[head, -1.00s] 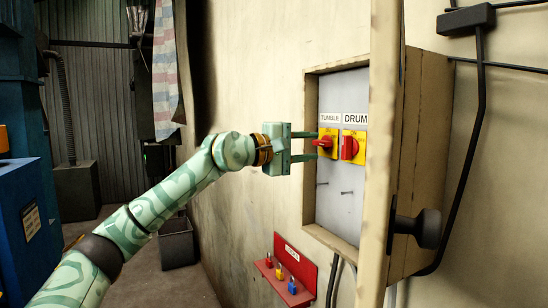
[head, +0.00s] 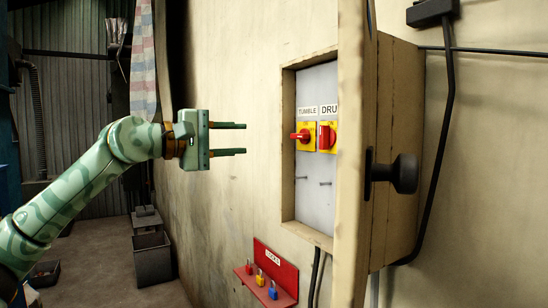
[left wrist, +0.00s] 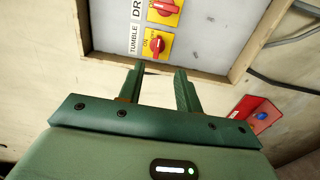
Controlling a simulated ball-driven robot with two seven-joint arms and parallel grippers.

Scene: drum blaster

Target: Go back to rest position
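My left gripper (head: 243,139) is open and empty in the head view, in front of the wall and to the left of the open switch box (head: 288,150), with a clear gap to it. Its two fingers also show apart in the left wrist view (left wrist: 160,85). The red TUMBLE switch (head: 301,136) sits on a yellow plate in the box, its handle lying level. The red DRUM switch (head: 326,137) beside it has its handle upright. Both switches also show in the left wrist view, TUMBLE (left wrist: 157,45) nearer the fingers. My right gripper is not in view.
The box's open door (head: 355,150) with a black knob (head: 398,174) juts out on the right. A red lock shelf (head: 272,275) with several coloured padlocks hangs low on the wall. A dark bin (head: 152,258) stands on the floor behind my left arm.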

